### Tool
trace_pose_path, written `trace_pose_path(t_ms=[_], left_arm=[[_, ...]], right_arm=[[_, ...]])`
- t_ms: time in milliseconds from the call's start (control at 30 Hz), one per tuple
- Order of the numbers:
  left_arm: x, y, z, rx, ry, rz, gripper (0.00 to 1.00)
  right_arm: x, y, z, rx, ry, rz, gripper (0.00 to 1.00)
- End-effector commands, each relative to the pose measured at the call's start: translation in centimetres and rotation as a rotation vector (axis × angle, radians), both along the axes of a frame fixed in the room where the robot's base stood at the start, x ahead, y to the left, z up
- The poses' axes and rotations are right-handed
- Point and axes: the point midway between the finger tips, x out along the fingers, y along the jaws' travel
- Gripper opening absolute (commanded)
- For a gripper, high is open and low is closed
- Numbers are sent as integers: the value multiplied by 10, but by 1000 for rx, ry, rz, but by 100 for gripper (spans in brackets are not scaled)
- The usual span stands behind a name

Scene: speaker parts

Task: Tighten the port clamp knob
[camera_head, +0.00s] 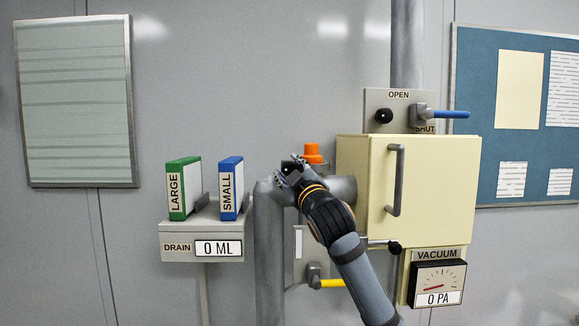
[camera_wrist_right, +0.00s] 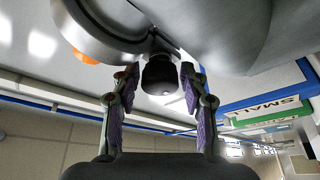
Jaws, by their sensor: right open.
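My right gripper (camera_head: 290,172) is at the joint of the grey pipe (camera_head: 268,245), left of the cream box. In the right wrist view, its two purple-padded fingers (camera_wrist_right: 158,92) are open on either side of a small black knob (camera_wrist_right: 159,76). The knob looks like the port clamp knob. Gaps show between the knob and both fingers. In the head view the gripper hides most of the knob. An orange cap (camera_head: 312,153) stands on the pipe just behind the gripper. My left gripper is not in view.
The cream box (camera_head: 365,190) with a grey handle is to the right, above a vacuum gauge (camera_head: 438,283). A green LARGE block (camera_head: 184,188) and a blue SMALL block (camera_head: 231,188) stand on the drain shelf (camera_head: 178,247) to the left. A yellow-handled valve (camera_head: 328,283) is below.

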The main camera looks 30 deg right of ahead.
Motion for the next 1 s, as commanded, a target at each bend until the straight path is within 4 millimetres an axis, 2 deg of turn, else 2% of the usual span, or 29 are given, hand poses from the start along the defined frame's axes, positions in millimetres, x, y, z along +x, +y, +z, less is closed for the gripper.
trace_pose_path(t_ms=[67, 367, 533, 800, 833, 900, 1000], left_arm=[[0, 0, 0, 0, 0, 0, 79], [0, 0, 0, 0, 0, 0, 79], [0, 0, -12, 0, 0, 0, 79], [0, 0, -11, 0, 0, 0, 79], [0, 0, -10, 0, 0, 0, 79], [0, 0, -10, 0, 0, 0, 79], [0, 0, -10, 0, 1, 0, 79]], right_arm=[[0, 0, 0, 0, 0, 0, 42], [0, 0, 0, 1, 1, 1, 2], [0, 1, -5, 58, -32, 2, 2], [0, 0, 0, 81, -46, 0, 2], [0, 0, 0, 81, -46, 0, 38], [0, 0, 0, 81, -46, 0, 44], [0, 0, 0, 81, -46, 0, 44]])
